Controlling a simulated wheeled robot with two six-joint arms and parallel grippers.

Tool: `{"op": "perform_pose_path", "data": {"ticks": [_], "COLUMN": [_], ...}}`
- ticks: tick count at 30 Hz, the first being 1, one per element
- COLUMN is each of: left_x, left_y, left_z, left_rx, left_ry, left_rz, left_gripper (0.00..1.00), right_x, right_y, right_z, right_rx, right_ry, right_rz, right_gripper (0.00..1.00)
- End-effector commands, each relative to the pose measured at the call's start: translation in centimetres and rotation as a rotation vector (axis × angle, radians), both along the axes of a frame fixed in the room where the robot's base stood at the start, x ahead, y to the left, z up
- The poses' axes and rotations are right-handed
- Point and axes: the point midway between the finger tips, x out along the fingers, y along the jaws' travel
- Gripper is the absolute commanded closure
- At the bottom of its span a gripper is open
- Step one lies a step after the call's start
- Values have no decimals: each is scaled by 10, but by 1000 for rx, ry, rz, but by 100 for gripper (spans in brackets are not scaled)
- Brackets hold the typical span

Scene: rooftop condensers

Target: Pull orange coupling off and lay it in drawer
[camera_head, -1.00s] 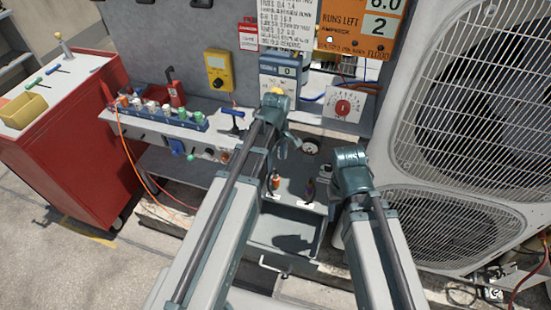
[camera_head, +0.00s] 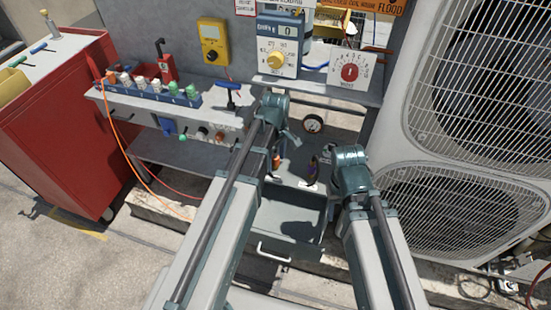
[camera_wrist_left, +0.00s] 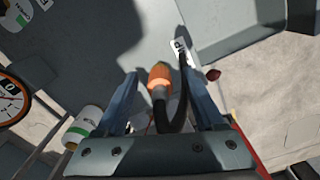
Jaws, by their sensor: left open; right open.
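The orange coupling (camera_head: 276,162) stands on the grey shelf, partly hidden by my left arm in the head view. In the left wrist view the orange coupling (camera_wrist_left: 159,75) lies between the two blue fingers, with a dark hose curving beside it. My left gripper (camera_head: 283,138) is open around it; I cannot tell whether a finger touches it. The fingers also show in the left wrist view (camera_wrist_left: 157,88). The grey drawer (camera_head: 268,215) is pulled open below the shelf, its handle towards me. My right gripper (camera_head: 346,172) is right of the drawer, fingers mostly hidden.
A dark purple coupling (camera_head: 312,172) stands right of the orange one. A round gauge (camera_head: 312,124) is behind. A blue rack (camera_head: 160,95) of capped bottles and a red cabinet (camera_head: 60,130) are left. Large condensers (camera_head: 450,190) stand close on the right.

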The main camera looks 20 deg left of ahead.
Motion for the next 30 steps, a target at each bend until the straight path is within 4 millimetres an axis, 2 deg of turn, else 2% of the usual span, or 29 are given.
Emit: {"op": "perform_pose_path", "data": {"ticks": [5,6,17,20,21,27,30], "left_x": [0,0,0,0,0,0,0], "left_y": [0,0,0,0,0,0,0], "left_z": [1,1,1,1,1,1,1], "left_rx": [0,0,0,0,0,0,0], "left_ry": [0,0,0,0,0,0,0], "left_rz": [0,0,0,0,0,0,0], "left_gripper": [30,33,98,100,65,100,100], "right_x": [0,0,0,0,0,0,0], "right_y": [0,0,0,0,0,0,0], "right_z": [1,1,1,1,1,1,1], "right_rx": [0,0,0,0,0,0,0], "right_ry": [0,0,0,0,0,0,0], "right_rz": [0,0,0,0,0,0,0], "right_gripper": [50,50,50,50,50,50,50]}}
